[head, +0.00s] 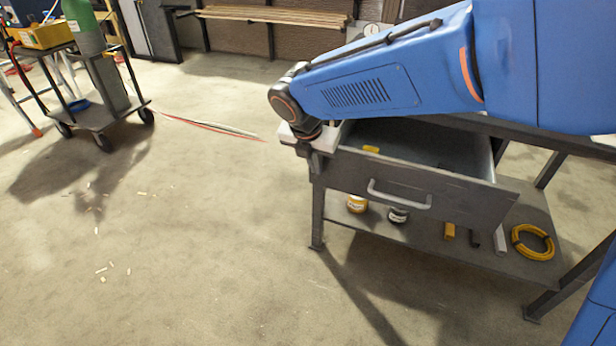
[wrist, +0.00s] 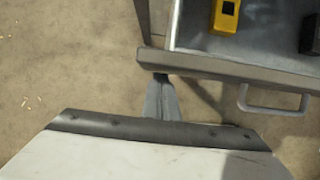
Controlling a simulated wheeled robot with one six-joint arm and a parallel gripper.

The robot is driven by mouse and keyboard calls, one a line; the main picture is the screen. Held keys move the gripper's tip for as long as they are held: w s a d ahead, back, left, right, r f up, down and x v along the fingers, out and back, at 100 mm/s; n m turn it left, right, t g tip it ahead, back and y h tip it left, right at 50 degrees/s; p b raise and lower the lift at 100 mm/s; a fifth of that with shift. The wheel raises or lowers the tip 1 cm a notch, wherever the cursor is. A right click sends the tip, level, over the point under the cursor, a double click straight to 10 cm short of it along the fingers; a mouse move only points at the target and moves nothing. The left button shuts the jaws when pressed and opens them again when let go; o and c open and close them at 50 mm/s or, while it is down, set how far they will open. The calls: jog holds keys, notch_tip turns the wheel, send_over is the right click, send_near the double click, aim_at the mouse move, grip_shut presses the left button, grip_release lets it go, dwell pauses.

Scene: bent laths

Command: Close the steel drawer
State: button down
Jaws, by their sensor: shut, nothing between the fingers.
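The steel drawer (head: 455,196) is pulled out from under the workbench, with its inside showing. Its front panel carries a bar handle (head: 399,196); the handle also shows at the right of the wrist view (wrist: 273,103). In the wrist view the drawer's front edge (wrist: 225,69) runs across the upper right. My gripper (wrist: 161,79) is shut and empty, its tips close to the left end of the drawer front. I cannot tell whether they touch it. In the head view my arm covers part of the bench top.
A yellow item (wrist: 226,15) and a dark block (wrist: 311,34) lie in the drawer. A lower shelf (head: 470,247) holds cans and a yellow coil (head: 533,242). A trolley with a green cylinder (head: 84,28) stands at the back left. The floor in front and left is mostly open.

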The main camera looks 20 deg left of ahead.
jog(key=w, duration=2)
jog(key=shift+w+d, duration=0.2)
jog(key=shift+d, duration=0.15)
